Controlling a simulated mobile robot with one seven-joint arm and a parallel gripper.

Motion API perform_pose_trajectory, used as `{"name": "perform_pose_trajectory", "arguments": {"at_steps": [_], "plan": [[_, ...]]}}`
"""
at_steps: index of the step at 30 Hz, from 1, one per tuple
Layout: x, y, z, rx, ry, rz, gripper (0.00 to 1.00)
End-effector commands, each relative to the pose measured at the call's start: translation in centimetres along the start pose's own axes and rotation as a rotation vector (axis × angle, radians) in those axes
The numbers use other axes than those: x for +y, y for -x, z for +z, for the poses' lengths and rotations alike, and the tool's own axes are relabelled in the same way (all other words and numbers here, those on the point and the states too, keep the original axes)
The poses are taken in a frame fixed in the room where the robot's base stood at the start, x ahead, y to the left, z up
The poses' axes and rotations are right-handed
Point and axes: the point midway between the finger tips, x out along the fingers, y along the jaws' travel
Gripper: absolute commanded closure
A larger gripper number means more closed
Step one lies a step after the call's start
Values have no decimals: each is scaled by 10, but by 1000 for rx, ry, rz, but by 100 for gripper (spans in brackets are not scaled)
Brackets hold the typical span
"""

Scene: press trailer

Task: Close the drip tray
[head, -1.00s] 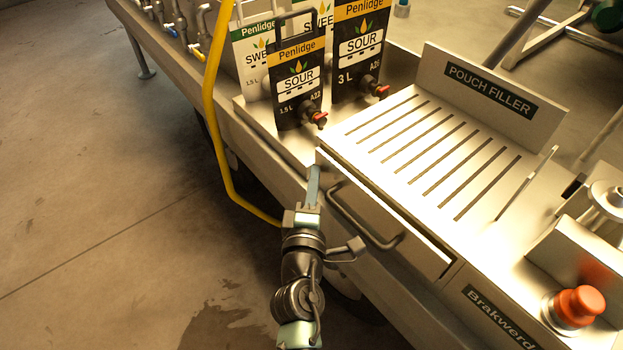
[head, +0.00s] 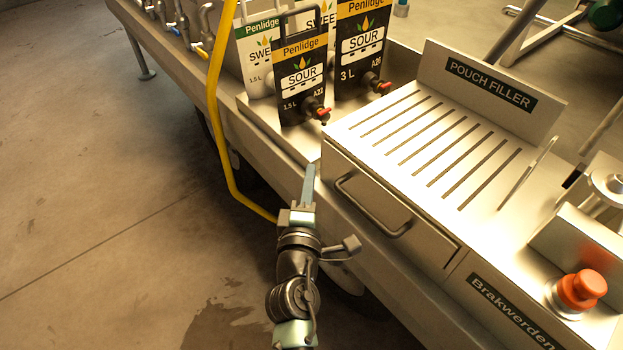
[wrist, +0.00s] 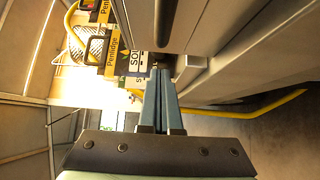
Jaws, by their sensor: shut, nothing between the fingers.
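The drip tray is a metal drawer whose front (head: 388,215) has a dark bar handle (head: 372,205), below the slotted top (head: 435,140) of the pouch filler. In the head view its front lies close against the top's edge, with no clear gap showing. My gripper (head: 309,172) is shut and empty, its blue-grey fingers beside the left end of the tray front. I cannot tell whether they touch it. In the wrist view the shut fingers (wrist: 158,78) point at the pouches, with metal panels close ahead and to the right.
Black and white pouches, such as the small sour one (head: 302,82), stand left of the filler. A yellow pipe (head: 213,110) bends down left of my gripper. A red button (head: 582,289) sits at the right. The floor at left is open.

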Motion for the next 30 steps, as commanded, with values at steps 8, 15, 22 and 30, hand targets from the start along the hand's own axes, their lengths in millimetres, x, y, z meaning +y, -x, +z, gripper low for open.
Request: {"name": "perform_pose_trajectory", "arguments": {"at_steps": [8,15,22,30], "plan": [[-3,57,-3,5,2,-3,100],[-3,91,-4,7,1,-3,100],[-1,101,-4,8,0,-2,100],[73,77,1,-9,-238,113,100]]}}
